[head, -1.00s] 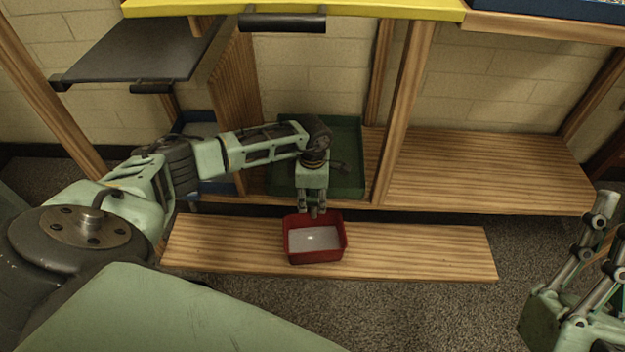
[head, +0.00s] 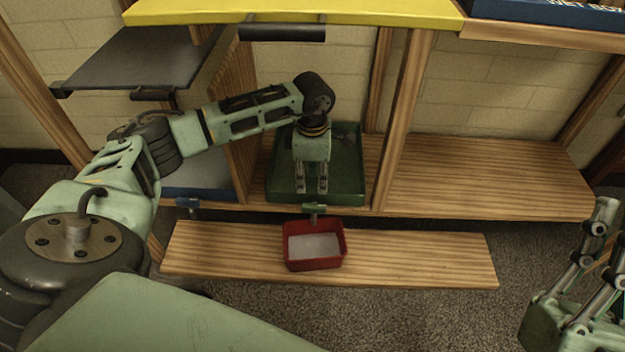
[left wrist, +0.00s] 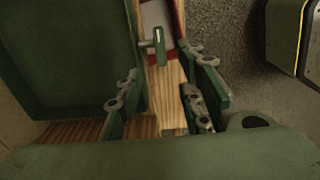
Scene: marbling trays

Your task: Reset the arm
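My left gripper (head: 311,190) hangs fingers-down over the front part of the green tray (head: 354,185), above and behind a small tap (head: 314,209) at the tray's front edge. In the left wrist view the left gripper's fingers (left wrist: 163,98) are apart with nothing between them, and the tap (left wrist: 158,45) shows beyond them. A red tray (head: 315,267) with a pale content sits on the low front plank, below the tap. My right gripper (head: 610,225) is partly cut off at the right edge, its fingers apart with nothing seen between them.
The low plank (head: 420,255) is bare on both sides of the red tray. The right shelf (head: 480,175) is empty. Wooden posts (head: 402,120) stand on both sides of the green tray's bay. A blue tray (head: 200,193) with a blue tap is at left. A yellow surface (head: 370,9) lies above.

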